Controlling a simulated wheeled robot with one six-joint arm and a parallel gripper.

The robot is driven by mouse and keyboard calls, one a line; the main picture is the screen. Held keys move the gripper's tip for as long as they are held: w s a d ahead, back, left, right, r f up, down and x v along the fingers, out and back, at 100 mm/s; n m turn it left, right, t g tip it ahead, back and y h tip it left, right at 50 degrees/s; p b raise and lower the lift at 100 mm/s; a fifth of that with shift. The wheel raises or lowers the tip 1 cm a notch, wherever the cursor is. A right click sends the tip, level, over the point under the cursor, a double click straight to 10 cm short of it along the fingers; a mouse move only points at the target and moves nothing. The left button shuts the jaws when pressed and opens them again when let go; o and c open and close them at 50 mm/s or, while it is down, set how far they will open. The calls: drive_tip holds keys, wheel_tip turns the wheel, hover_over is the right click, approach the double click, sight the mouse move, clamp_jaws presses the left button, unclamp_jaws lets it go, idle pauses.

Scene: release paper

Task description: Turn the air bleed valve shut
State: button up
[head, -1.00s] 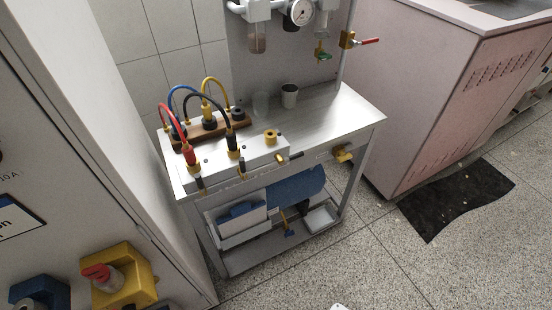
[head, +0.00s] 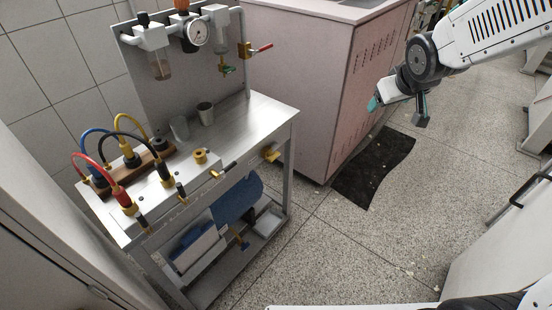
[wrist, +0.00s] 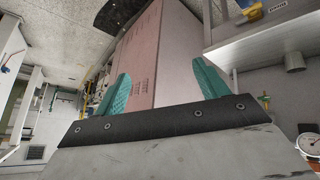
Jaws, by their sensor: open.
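A brass valve with a red lever (head: 257,48) sits on the pipe at the right of the grey panel, behind the steel cart. A small green-handled valve (head: 226,69) hangs below the clear bowl beside it; it also shows at the right in the wrist view (wrist: 264,98). A yellow fitting (head: 271,155) sits at the cart's right front edge. I cannot tell which is the air bleed valve. My gripper (head: 398,108) is open and empty, right of the cart and apart from all valves. Its teal fingers (wrist: 161,70) show in the wrist view.
A pressure gauge (head: 196,34) is on the panel. The cart top (head: 250,115) carries cups and a box with coloured cables (head: 126,160). A pink cabinet (head: 315,85) stands behind. A black mat (head: 372,168) lies on open floor.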

sight(276, 157)
drive_tip(key=w+a+f+n+t+y, duration=0.2)
drive_tip(key=w+a+f+y, duration=0.1)
drive_tip(key=w+a+f, duration=0.3)
drive_tip(key=w+a+f+n+t+y, duration=0.15)
drive_tip(key=w+a+f, duration=0.25)
drive_tip(key=w+f, duration=0.45)
drive_tip(key=s+a+f+n+y, duration=0.25)
drive_tip(key=a+f+y, duration=0.3)
drive_tip(key=f, duration=0.45)
drive_tip(key=s+a+f+n+y, duration=0.1)
drive_tip(key=s+a+f+y, duration=0.2)
drive_tip(key=a+f+y, duration=0.45)
drive_tip(key=w+a+h, duration=0.1)
drive_tip(key=w+a+f, duration=0.1)
drive_tip(key=w, duration=0.1)
drive_tip(key=w+a+h, duration=0.1)
drive_tip(key=w+a, duration=0.1)
drive_tip(key=shift+f+h, duration=0.3)
drive_tip(key=shift+h, duration=0.05)
drive_tip(key=shift+w, duration=0.1)
drive_tip(key=c, duration=1)
